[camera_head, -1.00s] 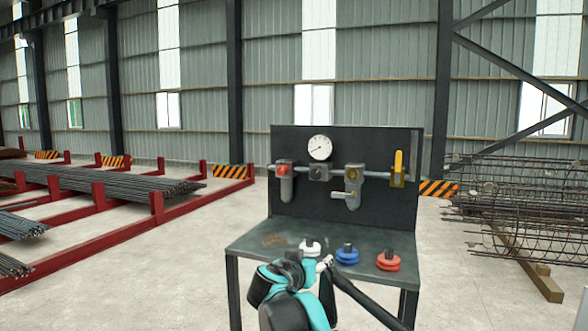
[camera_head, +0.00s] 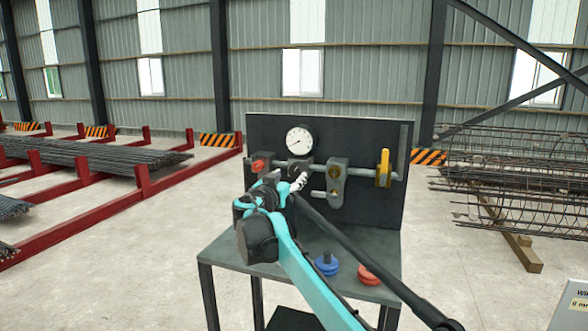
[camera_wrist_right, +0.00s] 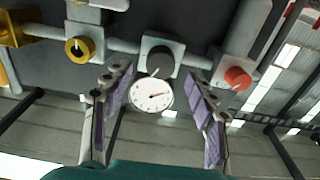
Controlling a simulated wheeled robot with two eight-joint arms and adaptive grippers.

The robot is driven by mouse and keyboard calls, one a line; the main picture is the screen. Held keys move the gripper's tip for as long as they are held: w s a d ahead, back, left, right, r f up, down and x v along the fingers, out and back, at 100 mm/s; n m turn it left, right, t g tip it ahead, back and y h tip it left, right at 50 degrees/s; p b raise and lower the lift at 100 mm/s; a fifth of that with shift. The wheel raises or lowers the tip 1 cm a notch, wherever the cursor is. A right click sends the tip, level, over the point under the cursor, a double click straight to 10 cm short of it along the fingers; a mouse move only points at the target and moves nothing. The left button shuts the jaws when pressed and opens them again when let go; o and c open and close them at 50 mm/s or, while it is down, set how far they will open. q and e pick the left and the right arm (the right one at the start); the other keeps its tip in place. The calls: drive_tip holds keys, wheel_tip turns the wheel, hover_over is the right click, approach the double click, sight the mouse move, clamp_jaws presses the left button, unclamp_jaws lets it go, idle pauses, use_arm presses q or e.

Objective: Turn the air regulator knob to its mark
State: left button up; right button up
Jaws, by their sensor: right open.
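The dark regulator knob (camera_wrist_right: 159,60) sits on a grey block below the round white gauge (camera_head: 299,139) on the black panel. In the right wrist view, which is upside down, the gauge (camera_wrist_right: 152,94) appears below the knob. My right gripper (camera_head: 298,182) is in front of the regulator in the head view and covers much of it. In the wrist view my right gripper (camera_wrist_right: 158,76) is open, its fingers spread to either side of the knob and gauge. Nothing is held. Contact and the mark cannot be made out. My left gripper is not in view.
A red knob (camera_wrist_right: 236,78) and a yellow-ringed fitting (camera_wrist_right: 79,48) flank the regulator. A yellow valve handle (camera_head: 384,167) is farther right. Blue (camera_head: 327,264) and red (camera_head: 369,275) discs stand on the table (camera_head: 222,252). Rebar cages (camera_head: 510,170) lie at right.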

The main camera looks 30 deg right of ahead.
sight(294, 172)
drive_tip(key=x, duration=0.3)
drive_tip(key=p+x, duration=0.1)
drive_tip(key=x, duration=0.1)
drive_tip(key=shift+w+f, duration=0.15)
drive_tip(key=shift+f, duration=0.1)
drive_tip(key=shift+s+a+r, duration=0.15)
drive_tip(key=shift+s+a, duration=0.05)
drive_tip(key=shift+s, duration=0.05)
drive_tip(key=c, duration=1.1)
drive_tip(key=shift+c, duration=0.2)
